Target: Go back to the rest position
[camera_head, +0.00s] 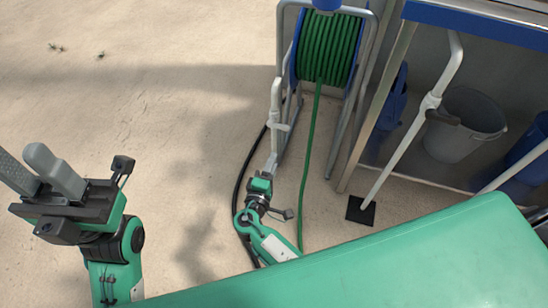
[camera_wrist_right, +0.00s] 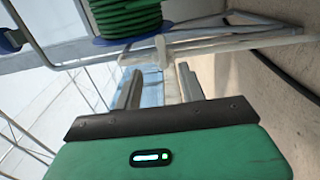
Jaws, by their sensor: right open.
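My right gripper (camera_head: 270,166) is in the middle of the head view, at the lower front of the hose reel (camera_head: 328,48). In the right wrist view its two fingers (camera_wrist_right: 160,88) stand apart with nothing held between them. The reel's green hose (camera_wrist_right: 125,16) and pale frame bars (camera_wrist_right: 215,37) show beyond the fingers. I cannot tell whether the fingers touch the frame. My left gripper (camera_head: 32,168) is raised at the left edge of the head view. Its grey fingers look apart and empty, with the tip of one cut off by the edge.
A green hose (camera_head: 307,160) runs down from the reel past my right arm, and a dark hose (camera_head: 243,170) curves beside it. A bench frame (camera_head: 376,108) with a grey bucket (camera_head: 462,125) and long-handled tool (camera_head: 398,145) stands at right. Sandy floor at left is mostly clear.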

